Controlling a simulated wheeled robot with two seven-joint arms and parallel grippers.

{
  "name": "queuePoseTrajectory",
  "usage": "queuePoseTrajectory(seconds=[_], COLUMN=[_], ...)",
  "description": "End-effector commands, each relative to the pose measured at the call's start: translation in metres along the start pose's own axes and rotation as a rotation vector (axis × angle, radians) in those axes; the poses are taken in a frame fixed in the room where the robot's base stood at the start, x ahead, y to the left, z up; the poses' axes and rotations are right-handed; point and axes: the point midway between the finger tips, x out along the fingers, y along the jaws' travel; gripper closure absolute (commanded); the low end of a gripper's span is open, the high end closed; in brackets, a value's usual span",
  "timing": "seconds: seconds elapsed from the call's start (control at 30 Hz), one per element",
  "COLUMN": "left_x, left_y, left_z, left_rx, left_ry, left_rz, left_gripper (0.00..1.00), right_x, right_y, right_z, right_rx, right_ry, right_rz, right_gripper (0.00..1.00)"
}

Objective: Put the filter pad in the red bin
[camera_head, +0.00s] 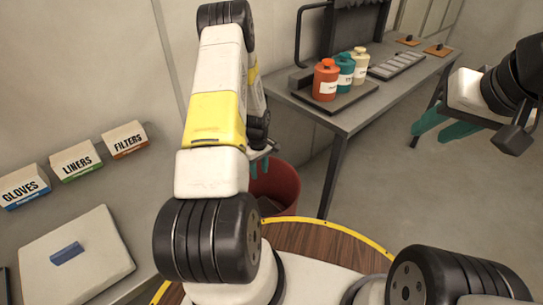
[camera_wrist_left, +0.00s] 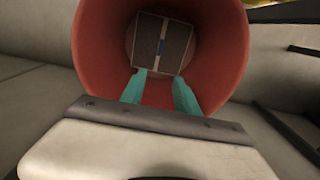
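The red bin (camera_head: 284,178) stands on the floor beyond my left arm, partly hidden by it. In the left wrist view the red bin (camera_wrist_left: 100,50) opens below my left gripper (camera_wrist_left: 160,82). Its two teal fingers are apart with nothing between them. A dark square pad with a pale edge and a small blue strip, seemingly the filter pad (camera_wrist_left: 176,48), lies inside the bin beyond the fingertips. My left gripper also shows at the bin's mouth in the head view (camera_head: 260,167). My right gripper (camera_head: 445,125) is at the right with its teal fingers apart and empty.
A left table holds GLOVES (camera_head: 25,187), LINERS (camera_head: 76,160) and FILTERS (camera_head: 125,139) boxes and a pale board (camera_head: 95,262) with a blue block (camera_head: 67,253). A far table (camera_head: 345,120) carries three bottles and a tray. Open floor lies at the right.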

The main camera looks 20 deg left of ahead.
Motion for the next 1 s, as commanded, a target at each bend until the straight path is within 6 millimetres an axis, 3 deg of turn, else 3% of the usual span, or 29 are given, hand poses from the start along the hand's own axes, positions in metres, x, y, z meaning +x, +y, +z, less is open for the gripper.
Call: queuePoseTrajectory(seconds=[0.27, 0.77, 0.87, 1.0], left_x=[-0.035, -0.043, -0.067, -0.129], left_y=[0.000, 0.001, 0.006, 0.014], left_z=[0.000, 0.000, 0.000, 0.006], left_rx=[-0.002, 0.006, 0.036, 0.119], left_ry=[0.000, 0.002, 0.015, 0.045], left_rz=[0.000, 0.004, 0.022, 0.064], left_gripper=[0.63, 0.63, 0.63, 0.63], right_x=[0.000, 0.000, 0.000, 0.000], right_y=[0.000, 0.000, 0.000, 0.000], right_z=[0.000, 0.000, 0.000, 0.000], right_rx=[0.000, 0.000, 0.000, 0.000], right_ry=[0.000, 0.000, 0.000, 0.000], right_rz=[0.000, 0.000, 0.000, 0.000], right_gripper=[0.64, 0.64, 0.64, 0.64])
